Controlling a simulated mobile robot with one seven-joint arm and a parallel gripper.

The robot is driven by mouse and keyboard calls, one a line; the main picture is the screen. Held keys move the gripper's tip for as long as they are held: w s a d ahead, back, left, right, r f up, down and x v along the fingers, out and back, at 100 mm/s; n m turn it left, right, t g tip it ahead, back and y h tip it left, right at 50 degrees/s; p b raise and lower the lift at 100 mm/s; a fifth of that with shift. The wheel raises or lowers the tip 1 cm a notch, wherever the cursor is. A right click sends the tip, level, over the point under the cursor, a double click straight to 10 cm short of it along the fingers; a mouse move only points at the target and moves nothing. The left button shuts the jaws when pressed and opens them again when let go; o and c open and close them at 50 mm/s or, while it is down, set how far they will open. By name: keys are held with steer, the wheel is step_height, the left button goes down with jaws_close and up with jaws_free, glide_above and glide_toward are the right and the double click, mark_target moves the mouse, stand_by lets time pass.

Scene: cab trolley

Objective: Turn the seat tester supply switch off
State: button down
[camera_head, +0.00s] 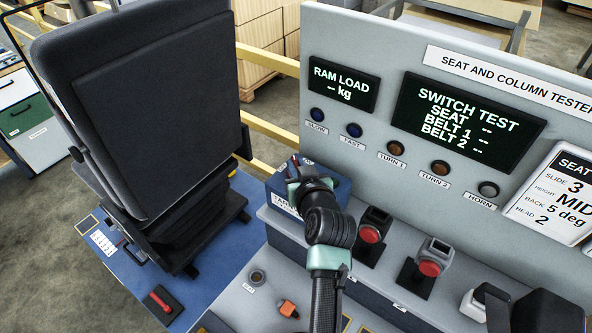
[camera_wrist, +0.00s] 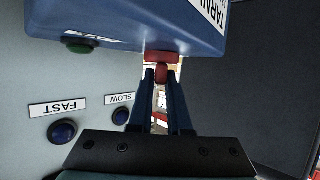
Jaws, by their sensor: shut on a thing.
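The blue supply box (camera_head: 342,188), with a label reading "TARN…", stands on the grey ledge left of the switch test panel. It fills the top of the wrist view (camera_wrist: 120,25). A small red switch handle (camera_wrist: 162,57) juts from the box's edge in the wrist view. My gripper (camera_head: 297,170) reaches over the box in the head view. In the wrist view its two dark fingers (camera_wrist: 161,76) are closed on the red handle. The wrist hides the handle in the head view. The handle's exact on or off position cannot be told.
The tester panel (camera_head: 375,150) rises behind the box, with blue SLOW (camera_head: 317,115) and FAST (camera_head: 354,130) buttons close by. Two red-buttoned units (camera_head: 372,234) stand right of my arm. A black seat (camera_head: 150,110) stands left.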

steer(key=y+b, duration=0.1)
steer(key=n+y+b, duration=0.1)
steer(key=b, duration=0.1)
steer(key=n+g+b, duration=0.1)
steer(key=shift+d+f+y+b, duration=0.25)
steer(key=shift+f+y+b, duration=0.1)
steer(key=shift+y+b, duration=0.05)
steer(key=shift+r+n+g+y+b, duration=0.15)
steer(key=shift+n+g+y+b, duration=0.35)
steer(key=shift+n+y+b, duration=0.5)
steer(key=shift+b, duration=0.3)
steer(key=c, duration=0.9)
jaws_free()
steer(key=shift+r, duration=0.1)
steer(key=shift+o, duration=0.2)
steer(key=shift+r, duration=0.1)
step_height(320, 180, up, 10)
steer(key=shift+f+b, duration=0.1)
steer(key=shift+b, duration=0.5)
